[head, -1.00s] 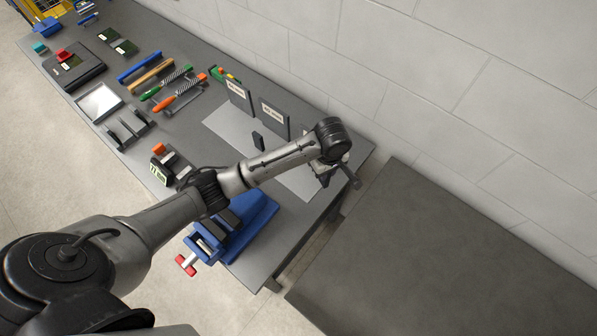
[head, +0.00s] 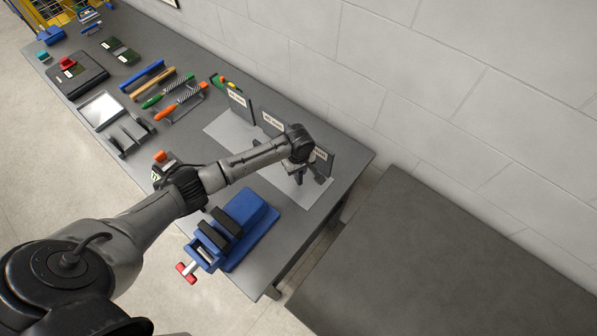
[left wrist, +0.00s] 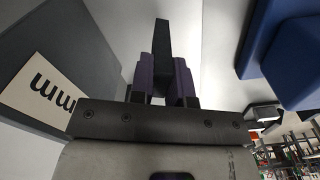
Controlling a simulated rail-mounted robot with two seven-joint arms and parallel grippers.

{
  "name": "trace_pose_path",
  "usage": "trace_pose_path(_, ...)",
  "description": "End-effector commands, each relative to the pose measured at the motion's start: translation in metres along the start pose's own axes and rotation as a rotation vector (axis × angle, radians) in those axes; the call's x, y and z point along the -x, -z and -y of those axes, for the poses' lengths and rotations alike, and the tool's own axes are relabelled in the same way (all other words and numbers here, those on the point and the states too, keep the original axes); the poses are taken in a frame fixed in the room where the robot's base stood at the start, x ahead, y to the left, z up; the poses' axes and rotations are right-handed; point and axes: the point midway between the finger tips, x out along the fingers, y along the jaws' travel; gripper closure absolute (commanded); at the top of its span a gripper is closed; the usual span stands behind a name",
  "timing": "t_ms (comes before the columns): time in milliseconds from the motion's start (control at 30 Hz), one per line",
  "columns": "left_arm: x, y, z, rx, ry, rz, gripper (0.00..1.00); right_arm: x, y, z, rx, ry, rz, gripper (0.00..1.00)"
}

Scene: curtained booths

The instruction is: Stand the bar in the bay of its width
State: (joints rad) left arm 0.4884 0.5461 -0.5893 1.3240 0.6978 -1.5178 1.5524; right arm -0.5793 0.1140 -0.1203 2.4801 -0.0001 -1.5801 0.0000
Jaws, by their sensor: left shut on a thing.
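My left gripper (head: 301,178) is over the right part of the pale plate (head: 228,130), in front of the rightmost labelled panel (head: 322,160). In the left wrist view its purple fingers (left wrist: 162,82) are shut on a dark, narrow bar (left wrist: 162,42), which sticks out beyond the fingertips. I cannot tell whether the bar touches the plate. Two more upright dark panels with white labels, a left one (head: 240,107) and a middle one (head: 269,121), stand along the plate's back. The wrist view shows a label (left wrist: 38,88) ending in "mm". My right gripper is not in view.
A blue vise (head: 256,222) stands at the table's front right, close to my arm. Files (head: 178,104), a mirror-like plate (head: 100,108) and a dark box (head: 78,80) lie to the left. The wall runs behind the table; a grey surface (head: 430,255) is at right.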

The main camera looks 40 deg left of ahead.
Motion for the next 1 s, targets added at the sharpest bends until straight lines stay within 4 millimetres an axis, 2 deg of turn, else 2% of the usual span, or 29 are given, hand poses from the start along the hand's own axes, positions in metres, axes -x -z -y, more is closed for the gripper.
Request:
trace_pose_path(200, -0.017, 0.0, -0.001, 0.0, -0.001, -0.001, 1.0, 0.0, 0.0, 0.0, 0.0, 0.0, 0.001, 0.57)
trace_pose_path(667, -0.022, 0.0, -0.001, -0.001, -0.002, 0.0, 1.0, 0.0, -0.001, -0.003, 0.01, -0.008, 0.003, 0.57)
trace_pose_path(700, -0.022, 0.0, 0.0, -0.001, -0.001, 0.0, 0.79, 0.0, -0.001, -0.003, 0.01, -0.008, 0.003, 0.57)
trace_pose_path(933, -0.022, 0.0, 0.0, -0.001, -0.001, 0.0, 0.58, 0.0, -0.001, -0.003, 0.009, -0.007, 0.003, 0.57)
trace_pose_path(1000, -0.022, 0.0, 0.0, -0.001, -0.001, 0.0, 0.58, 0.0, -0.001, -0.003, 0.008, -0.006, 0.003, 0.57)
